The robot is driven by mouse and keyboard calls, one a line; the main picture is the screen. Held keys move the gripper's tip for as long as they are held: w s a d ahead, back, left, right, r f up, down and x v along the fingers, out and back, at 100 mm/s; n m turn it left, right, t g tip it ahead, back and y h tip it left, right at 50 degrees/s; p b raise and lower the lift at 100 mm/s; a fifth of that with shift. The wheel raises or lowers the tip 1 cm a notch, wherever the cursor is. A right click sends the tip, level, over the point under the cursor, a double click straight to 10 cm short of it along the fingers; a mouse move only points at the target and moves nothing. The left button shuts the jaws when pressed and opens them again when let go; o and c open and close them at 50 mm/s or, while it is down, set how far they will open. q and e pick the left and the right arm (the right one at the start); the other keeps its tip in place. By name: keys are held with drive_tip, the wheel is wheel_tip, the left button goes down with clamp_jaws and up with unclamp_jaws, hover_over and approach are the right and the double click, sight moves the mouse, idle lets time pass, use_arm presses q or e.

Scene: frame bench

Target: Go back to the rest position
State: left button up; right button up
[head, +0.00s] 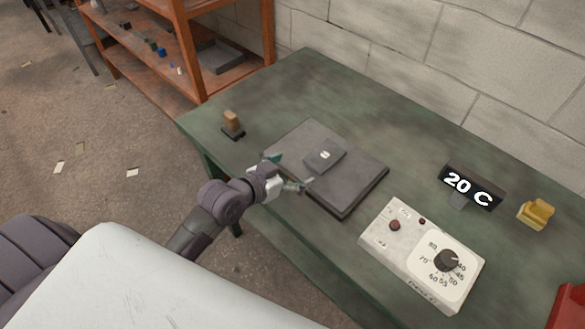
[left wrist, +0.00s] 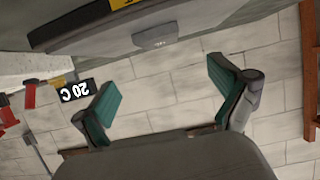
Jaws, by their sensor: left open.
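My left gripper (head: 290,172) is over the near left edge of a dark grey flat plate (head: 350,186) on the green bench. Its two green-padded fingers are spread apart with nothing between them, as the left wrist view (left wrist: 165,98) also shows. A small grey block (head: 324,155) with a white mark lies on the plate, apart from the fingers. My right gripper is in neither view.
The green bench (head: 290,75) also carries a wooden-handled stamp-like tool (head: 232,124), a white control box (head: 395,262) with a dial, a "20 C" display (head: 471,187) and a yellow object (head: 536,212). An orange shelf (head: 190,55) stands at the back left.

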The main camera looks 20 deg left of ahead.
use_arm(q)
drive_tip(key=shift+s+d+f, duration=0.1)
drive_tip(key=s+f+g, duration=0.1)
drive_tip(key=s, duration=0.2)
drive_tip(key=s+d+f+g+y, duration=0.1)
drive_tip(key=s+f+g, duration=0.1)
drive_tip(key=s, duration=0.1)
drive_tip(key=s+f+g, duration=0.1)
drive_tip(key=s, duration=0.3)
drive_tip(key=shift+d+f+g+y, duration=0.3)
drive_tip(key=shift+f, duration=0.05)
drive_tip(key=s+a+f+n+g+y, duration=0.1)
drive_tip(key=s+g, duration=0.1)
drive_tip(key=s, duration=0.5)
drive_tip(key=s+a+f+n+g+y, duration=0.1)
drive_tip(key=s+g+y, duration=0.15)
drive_tip(key=s, duration=0.35)
wheel_tip(320, 180, down, 28)
drive_tip(key=s+g+b, duration=0.1)
drive_tip(key=s+g, duration=0.1)
drive_tip(key=s+a+f+b, duration=0.1)
drive_tip(key=s+a+f, duration=0.2)
drive_tip(key=s+f, duration=1.3)
drive_tip(key=shift+g, duration=0.35)
